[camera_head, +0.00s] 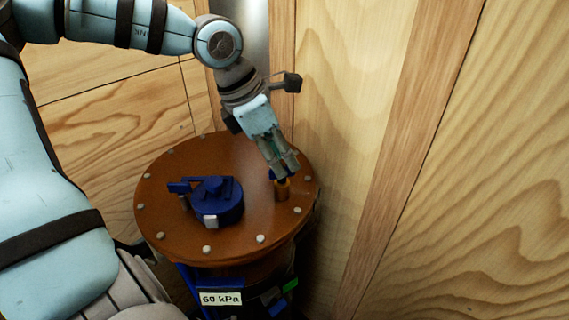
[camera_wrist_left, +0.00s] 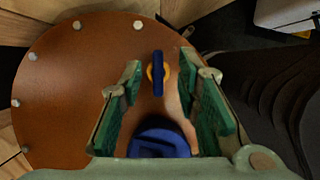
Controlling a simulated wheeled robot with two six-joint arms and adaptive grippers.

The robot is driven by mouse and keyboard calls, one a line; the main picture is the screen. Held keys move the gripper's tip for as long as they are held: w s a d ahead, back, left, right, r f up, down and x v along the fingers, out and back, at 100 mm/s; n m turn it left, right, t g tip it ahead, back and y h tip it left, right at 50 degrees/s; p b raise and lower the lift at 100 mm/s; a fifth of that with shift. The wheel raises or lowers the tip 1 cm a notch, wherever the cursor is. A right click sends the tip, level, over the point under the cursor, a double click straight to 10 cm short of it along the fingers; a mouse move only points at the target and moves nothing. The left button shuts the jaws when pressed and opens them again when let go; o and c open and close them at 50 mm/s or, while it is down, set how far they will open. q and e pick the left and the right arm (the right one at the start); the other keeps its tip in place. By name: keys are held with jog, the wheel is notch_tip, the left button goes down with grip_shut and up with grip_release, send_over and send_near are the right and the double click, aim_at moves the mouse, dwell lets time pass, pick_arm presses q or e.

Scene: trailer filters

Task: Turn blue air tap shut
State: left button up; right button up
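The blue air tap (camera_head: 281,184) is a small blue handle on a brass-coloured stem, near the right edge of a round brown lid (camera_head: 160,225). In the left wrist view the tap handle (camera_wrist_left: 157,72) is a narrow upright bar over a yellow ring, seen between the finger tips. My left gripper (camera_head: 281,168) points down just above the tap and partly hides it. In its wrist view the gripper (camera_wrist_left: 169,76) is open, with green finger pads on either side and a gap around the handle. I cannot tell its exact height. My right gripper is not in view.
A larger blue fitting (camera_head: 217,201) stands on the lid left of the tap. Bolt heads ring the lid. A "60 kPa" label (camera_head: 221,299) is on the drum's front. Wooden walls (camera_head: 345,110) stand close behind and to the right.

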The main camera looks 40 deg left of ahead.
pick_arm(q)
jog(key=x, duration=0.2)
jog(key=shift+w+f, duration=0.3)
jog(key=shift+w, duration=0.1)
jog(key=shift+s, duration=0.15)
jog(key=shift+s+r, duration=0.1)
jog(key=shift+c, duration=1)
grip_shut()
jog(key=m+p, duration=0.2)
jog(key=shift+s+d+r+g+p, duration=0.1)
jog(key=shift+s+r+g+p, duration=0.05)
jog(key=shift+r+g+p, duration=0.2)
jog(key=shift+f+m+h+p, duration=0.2)
jog(key=shift+m+h+p, duration=0.1)
jog(key=shift+p, duration=0.1)
jog(key=shift+f, duration=0.15)
